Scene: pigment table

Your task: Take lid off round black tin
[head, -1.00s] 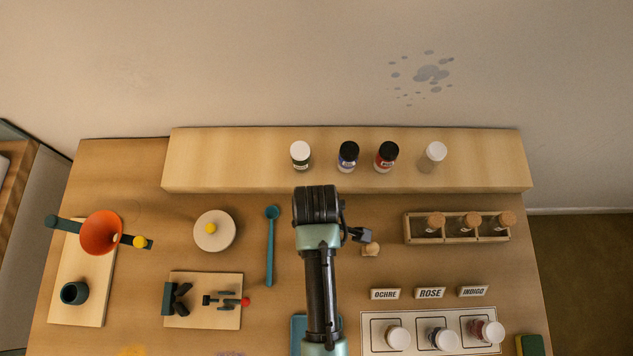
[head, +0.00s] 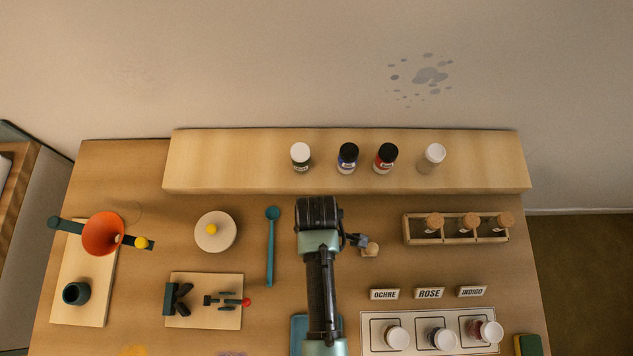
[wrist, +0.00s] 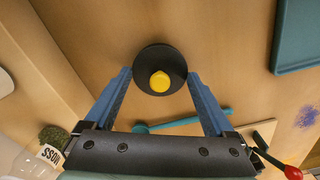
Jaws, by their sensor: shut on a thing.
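In the wrist view, the black round lid (wrist: 150,58) with a yellow knob (wrist: 160,81) lies between the two blue fingers. My gripper (wrist: 159,73) is shut on this lid, with a fingertip at each side of its rim. The body of the tin is hidden under the lid, so I cannot tell whether the lid still sits on it.
A teal spoon (head: 270,247) lies left of my arm, near a pale round lid with a yellow knob (head: 215,232). The jar shelf (head: 230,162) runs behind. A teal tray (wrist: 300,38) lies in front.

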